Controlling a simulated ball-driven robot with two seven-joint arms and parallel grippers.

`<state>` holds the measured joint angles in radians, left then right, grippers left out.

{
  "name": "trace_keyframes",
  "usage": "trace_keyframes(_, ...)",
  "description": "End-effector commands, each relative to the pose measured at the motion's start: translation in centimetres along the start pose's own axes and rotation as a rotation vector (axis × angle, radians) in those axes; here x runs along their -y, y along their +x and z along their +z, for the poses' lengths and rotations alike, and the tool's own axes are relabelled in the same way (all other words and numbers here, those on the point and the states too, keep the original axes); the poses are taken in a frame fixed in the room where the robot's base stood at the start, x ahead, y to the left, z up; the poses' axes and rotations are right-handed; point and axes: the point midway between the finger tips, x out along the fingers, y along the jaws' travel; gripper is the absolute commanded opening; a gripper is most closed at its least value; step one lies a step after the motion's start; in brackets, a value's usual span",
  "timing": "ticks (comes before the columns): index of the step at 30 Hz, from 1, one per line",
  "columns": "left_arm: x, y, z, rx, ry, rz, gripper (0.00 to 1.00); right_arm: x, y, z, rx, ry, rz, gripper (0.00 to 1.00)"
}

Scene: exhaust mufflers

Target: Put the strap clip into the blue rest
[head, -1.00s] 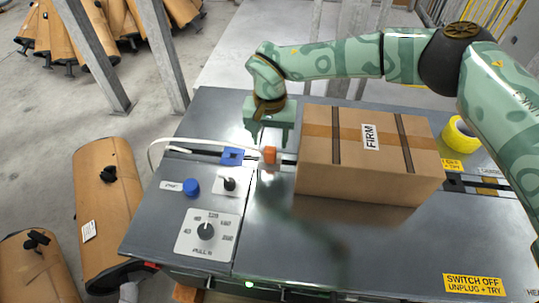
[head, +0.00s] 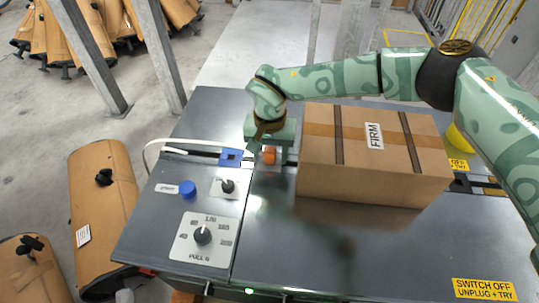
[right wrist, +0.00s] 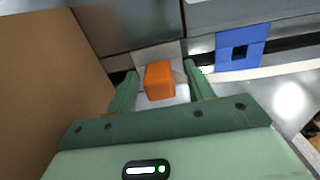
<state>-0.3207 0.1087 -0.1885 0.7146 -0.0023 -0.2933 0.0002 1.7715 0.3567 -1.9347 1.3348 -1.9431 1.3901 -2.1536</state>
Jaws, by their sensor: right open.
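The strap clip looks to be the small orange block (head: 269,155); it sits on the grey machine top, left of the carton. It also shows in the right wrist view (right wrist: 159,80). My right gripper (head: 268,159) is open and low over it. In the right wrist view its two fingers (right wrist: 160,70) stand on either side of the clip, with a visible gap on each side. The blue rest (head: 231,157) is a blue block with a square opening, just left of the clip; it also shows in the right wrist view (right wrist: 223,52). My left gripper is not in view.
A large taped carton (head: 375,160) stands close on the right of the clip and gripper. A white strap (head: 170,147) runs along the slot to the left. A blue knob (head: 187,188) and dials lie nearer. The front middle of the top is clear.

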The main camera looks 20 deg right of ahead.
Motion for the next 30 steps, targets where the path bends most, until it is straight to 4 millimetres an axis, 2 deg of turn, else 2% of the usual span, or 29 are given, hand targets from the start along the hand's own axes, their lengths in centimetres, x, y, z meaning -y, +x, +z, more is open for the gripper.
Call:
trace_keyframes(3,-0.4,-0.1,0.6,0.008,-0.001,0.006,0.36,0.0,0.0,0.0,0.0,0.0,0.0,0.53)
trace_keyframes(5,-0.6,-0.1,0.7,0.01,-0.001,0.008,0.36,0.0,0.0,0.0,0.0,0.0,0.0,0.39)
trace_keyframes(8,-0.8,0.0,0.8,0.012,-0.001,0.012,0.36,0.0,0.0,0.0,0.0,0.001,0.0,0.11)
trace_keyframes(9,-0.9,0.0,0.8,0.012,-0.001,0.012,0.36,0.0,0.0,0.0,0.0,0.0,0.0,0.07)
trace_keyframes(20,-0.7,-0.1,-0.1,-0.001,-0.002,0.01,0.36,0.0,-0.5,0.0,-0.001,0.001,0.0,0.07)
trace_keyframes(23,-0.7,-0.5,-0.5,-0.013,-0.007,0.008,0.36,0.0,-1.5,0.0,-0.002,0.001,-0.001,0.07)
trace_keyframes(28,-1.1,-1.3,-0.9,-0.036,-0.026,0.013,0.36,0.0,-4.7,0.0,-0.006,0.0,-0.002,0.07)
trace_keyframes(30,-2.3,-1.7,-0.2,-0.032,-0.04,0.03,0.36,0.0,-6.2,0.0,-0.005,0.0,-0.003,0.07)
